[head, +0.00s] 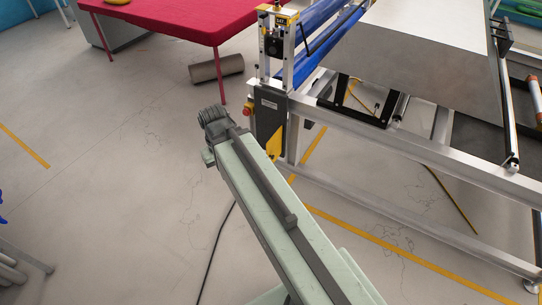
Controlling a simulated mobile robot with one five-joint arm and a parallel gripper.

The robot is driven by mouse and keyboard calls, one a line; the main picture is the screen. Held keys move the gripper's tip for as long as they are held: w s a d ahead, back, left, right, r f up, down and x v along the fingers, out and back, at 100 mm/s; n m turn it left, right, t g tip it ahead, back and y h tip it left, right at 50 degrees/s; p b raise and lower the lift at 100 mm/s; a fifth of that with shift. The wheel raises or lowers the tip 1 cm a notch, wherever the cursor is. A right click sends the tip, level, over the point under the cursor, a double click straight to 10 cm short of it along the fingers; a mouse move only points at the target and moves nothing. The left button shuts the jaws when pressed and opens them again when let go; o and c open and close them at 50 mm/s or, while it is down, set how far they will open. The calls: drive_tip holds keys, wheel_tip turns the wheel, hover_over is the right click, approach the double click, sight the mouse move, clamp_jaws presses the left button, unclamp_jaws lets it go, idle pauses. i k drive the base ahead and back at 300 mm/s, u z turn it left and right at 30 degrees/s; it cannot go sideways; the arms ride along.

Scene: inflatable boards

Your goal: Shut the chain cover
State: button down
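A metal-framed machine stands at the right. At its near left corner is a dark grey upright panel (269,112) with a small pale label; it may be the chain cover. A yellow and black piece (274,147) shows at its lower end. I cannot tell whether the panel is open or shut. My arm reaches up from the bottom middle, and the dark ribbed part at its end (213,118) is left of the panel, apart from it in the picture. The fingers of my gripper cannot be made out, and nothing is seen held.
A red button (247,111) sits beside the panel. The machine has blue rollers (313,32), a grey sheet (410,60) and a low frame rail (400,215). A red-covered table (180,18) and a dark roll (217,68) are behind.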

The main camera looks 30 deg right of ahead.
sight(273, 146)
drive_tip(key=i, duration=1.55)
drive_tip(key=z, duration=0.05)
